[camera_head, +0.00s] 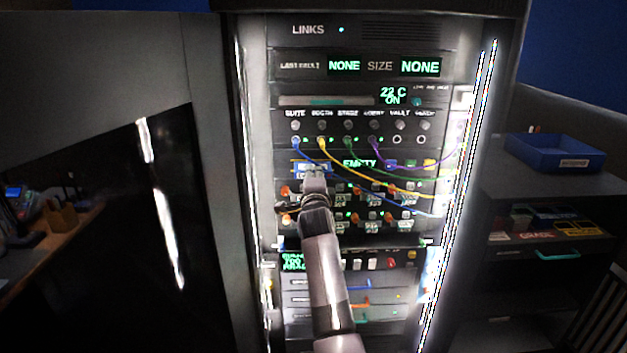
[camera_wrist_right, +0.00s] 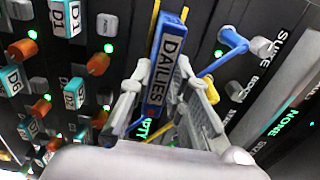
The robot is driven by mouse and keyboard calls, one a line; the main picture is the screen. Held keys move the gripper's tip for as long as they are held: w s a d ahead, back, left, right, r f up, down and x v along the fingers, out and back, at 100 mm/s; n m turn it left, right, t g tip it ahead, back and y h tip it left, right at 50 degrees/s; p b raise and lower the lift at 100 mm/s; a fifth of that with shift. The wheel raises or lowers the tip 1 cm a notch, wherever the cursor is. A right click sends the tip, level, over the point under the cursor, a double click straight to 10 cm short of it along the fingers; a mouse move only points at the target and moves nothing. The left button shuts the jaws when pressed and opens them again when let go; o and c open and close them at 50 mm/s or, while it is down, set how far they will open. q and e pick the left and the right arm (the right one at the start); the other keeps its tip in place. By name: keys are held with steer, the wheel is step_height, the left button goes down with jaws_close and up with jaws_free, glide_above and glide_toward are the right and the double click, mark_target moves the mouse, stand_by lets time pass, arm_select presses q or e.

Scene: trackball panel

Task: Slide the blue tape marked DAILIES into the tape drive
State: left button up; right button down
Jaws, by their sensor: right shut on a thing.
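The blue tape (camera_wrist_right: 167,58), with a pale label reading DAILIES, sits between the two fingers of my right gripper (camera_wrist_right: 165,88) in the right wrist view. In the head view the tape (camera_head: 311,167) shows as a small blue and white piece just beyond my right gripper (camera_head: 314,182), which is shut on it. The tape is at the left of the rack row with the green EMPTY display (camera_head: 359,163), which I take as the tape drive. The drive's slot is hidden behind the tape and gripper; I cannot tell whether they touch. My left gripper is not in view.
Blue, yellow, green and purple cables (camera_head: 385,178) hang across the rack front close to my right gripper. Orange knobs (camera_head: 357,190) and small tags fill the rows below. A blue tray (camera_head: 556,153) stands on a cabinet at the right.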

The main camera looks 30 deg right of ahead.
steer(key=shift+b+x, duration=0.8)
steer(key=shift+x, duration=0.3)
steer(key=c, duration=1.4)
jaws_free()
steer(key=shift+v, duration=3.75)
